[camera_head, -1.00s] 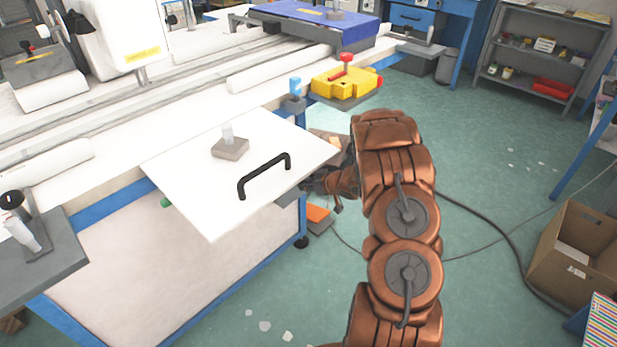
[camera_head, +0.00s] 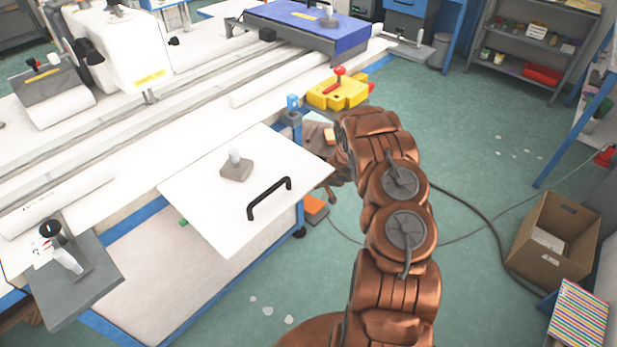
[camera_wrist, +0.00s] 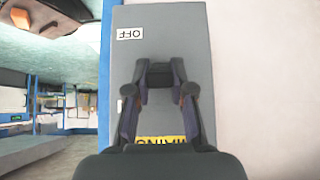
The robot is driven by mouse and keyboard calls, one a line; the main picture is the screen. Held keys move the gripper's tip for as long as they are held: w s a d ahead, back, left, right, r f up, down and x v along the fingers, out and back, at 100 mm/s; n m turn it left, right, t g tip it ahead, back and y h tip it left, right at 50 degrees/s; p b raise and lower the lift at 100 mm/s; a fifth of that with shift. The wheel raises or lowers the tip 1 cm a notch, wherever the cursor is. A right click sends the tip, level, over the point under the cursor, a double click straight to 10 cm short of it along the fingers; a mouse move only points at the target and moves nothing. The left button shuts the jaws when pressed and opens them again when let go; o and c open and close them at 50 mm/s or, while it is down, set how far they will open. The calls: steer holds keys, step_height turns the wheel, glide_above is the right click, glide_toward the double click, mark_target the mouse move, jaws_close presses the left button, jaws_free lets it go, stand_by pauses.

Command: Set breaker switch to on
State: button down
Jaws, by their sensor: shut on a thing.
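The breaker box is a grey panel (camera_wrist: 185,30) that fills the middle of the wrist view. Its white OFF label (camera_wrist: 131,33) reads upside down near the top, and a yellow warning label (camera_wrist: 160,141) is partly covered by my gripper. My gripper (camera_wrist: 160,84) is in front of the panel, its fingertips drawn in on the dark breaker switch (camera_wrist: 160,73) between them. The fingers hide most of the switch, so its exact position is hard to tell. In the head view my arm and the white board hide the gripper and the box.
A white board (camera_head: 210,200) with a black handle juts from the long table beside my arm. A yellow device (camera_head: 335,93) with a red knob sits at the table edge. A cable crosses the floor towards a cardboard box (camera_head: 552,238) on the right. Green floor lies open behind.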

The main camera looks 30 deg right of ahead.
steer(key=shift+w+r+p, duration=0.1)
steer(key=shift+r+p, duration=0.05)
steer(key=shift+p, duration=0.55)
steer(key=c, duration=1)
jaws_free()
steer(key=v, duration=1.2)
steer(key=shift+w, duration=0.15)
